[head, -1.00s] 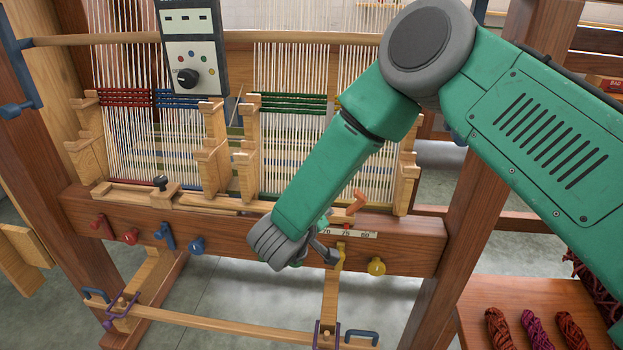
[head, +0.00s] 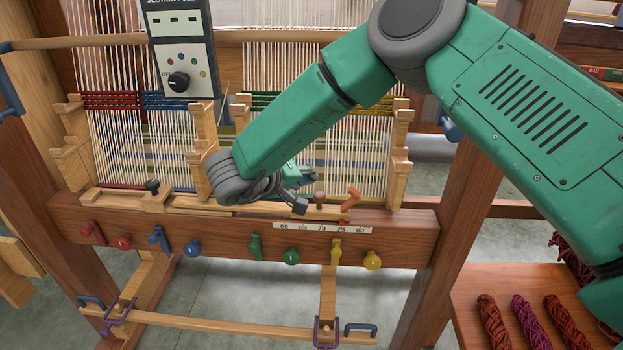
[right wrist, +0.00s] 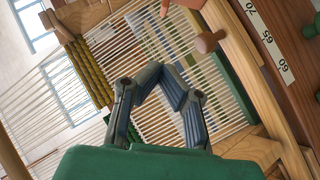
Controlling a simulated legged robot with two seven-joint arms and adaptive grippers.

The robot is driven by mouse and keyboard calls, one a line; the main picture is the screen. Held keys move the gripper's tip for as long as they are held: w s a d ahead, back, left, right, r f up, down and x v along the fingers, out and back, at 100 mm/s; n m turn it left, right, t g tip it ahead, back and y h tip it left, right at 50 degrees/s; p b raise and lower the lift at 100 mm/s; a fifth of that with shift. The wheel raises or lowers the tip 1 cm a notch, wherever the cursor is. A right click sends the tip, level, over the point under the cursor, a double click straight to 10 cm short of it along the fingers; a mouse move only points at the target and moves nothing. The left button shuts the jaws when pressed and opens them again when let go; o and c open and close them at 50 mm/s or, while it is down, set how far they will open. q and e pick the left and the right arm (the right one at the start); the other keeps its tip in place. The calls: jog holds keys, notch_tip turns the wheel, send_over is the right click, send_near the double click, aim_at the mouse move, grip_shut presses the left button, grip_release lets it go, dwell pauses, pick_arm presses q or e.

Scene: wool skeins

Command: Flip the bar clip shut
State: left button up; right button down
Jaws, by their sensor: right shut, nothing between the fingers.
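My right gripper (head: 302,190) is shut and empty in front of the warp threads, above the front beam. In the right wrist view its fingers (right wrist: 161,82) meet over the threads, apart from a wooden knob (right wrist: 208,42). That knob (head: 320,200) also shows in the head view. A tilted orange piece (head: 350,199) stands to its right; its tip (right wrist: 188,3) is cut off at the top of the wrist view. Two purple clips (head: 122,308) (head: 327,330) sit at the low wooden bar. I cannot tell which piece is the bar clip. My left gripper is not in view.
The front beam (head: 225,222) carries red, blue, green and yellow knobs and levers and a number scale (head: 318,228). A control box (head: 181,50) hangs at upper left. Wool skeins (head: 525,322) lie on a shelf (head: 480,280) at right. Wooden posts flank the threads.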

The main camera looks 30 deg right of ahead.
jog(key=x, duration=0.3)
jog(key=s+x, duration=0.1)
jog(key=x, duration=0.2)
jog(key=s+x, duration=0.1)
jog(key=x, duration=0.3)
jog(key=shift+d+f+p, duration=0.35)
jog(key=shift+f, duration=0.1)
jog(key=shift+s+d+f, duration=0.15)
jog(key=shift+s, duration=0.05)
jog(key=shift+s+f, duration=0.1)
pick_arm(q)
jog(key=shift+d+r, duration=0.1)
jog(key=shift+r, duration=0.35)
pick_arm(e)
jog(key=shift+a, duration=0.25)
